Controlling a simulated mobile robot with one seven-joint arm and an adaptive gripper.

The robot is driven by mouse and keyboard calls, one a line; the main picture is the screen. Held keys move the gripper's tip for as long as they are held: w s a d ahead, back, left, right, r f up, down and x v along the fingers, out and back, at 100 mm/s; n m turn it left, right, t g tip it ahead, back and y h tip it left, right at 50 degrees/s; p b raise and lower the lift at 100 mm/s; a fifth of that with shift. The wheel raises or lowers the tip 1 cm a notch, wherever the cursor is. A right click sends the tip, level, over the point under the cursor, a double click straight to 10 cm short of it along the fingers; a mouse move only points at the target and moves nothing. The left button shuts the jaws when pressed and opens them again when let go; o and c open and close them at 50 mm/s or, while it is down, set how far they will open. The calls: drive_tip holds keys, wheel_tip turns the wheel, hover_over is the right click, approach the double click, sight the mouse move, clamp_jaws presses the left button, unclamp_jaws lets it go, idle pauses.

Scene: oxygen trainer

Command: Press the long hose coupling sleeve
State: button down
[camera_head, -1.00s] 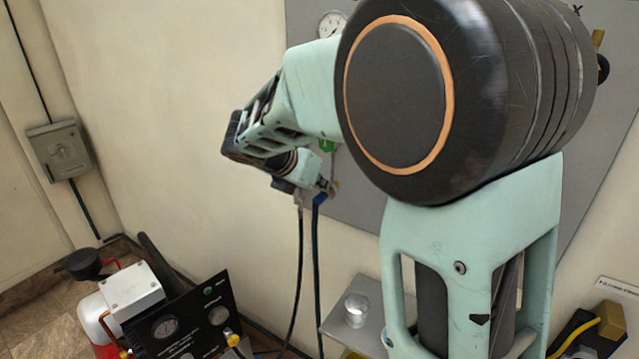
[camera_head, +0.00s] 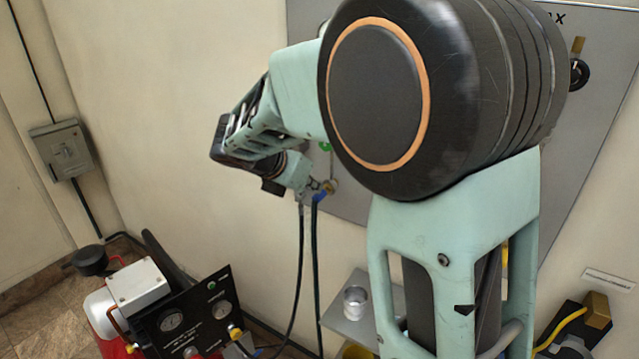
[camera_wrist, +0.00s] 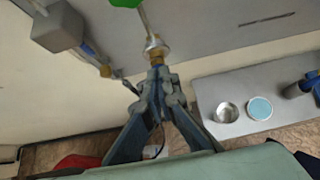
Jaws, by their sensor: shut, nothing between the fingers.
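A brass and pale metal coupling (camera_wrist: 156,50) hangs below a green valve handle (camera_wrist: 125,3) on the grey wall panel in the wrist view. My gripper (camera_wrist: 158,74) is shut and empty, its fingertips close to the lower end of this coupling. I cannot tell whether they touch it. A blue hose (camera_head: 315,260) and a black hose (camera_head: 299,260) hang down below there. The fingers and wrist partly hide the fitting, and the sleeve is too small to make out.
A second fitting (camera_wrist: 104,69) hangs below a grey block (camera_wrist: 57,27) left of my gripper. A grey shelf (camera_wrist: 206,94) with a metal cup (camera_wrist: 227,112) lies to the right.

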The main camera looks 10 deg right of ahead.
drive_tip(key=v, duration=0.8)
drive_tip(key=shift+r, duration=0.3)
drive_tip(key=shift+a, duration=0.1)
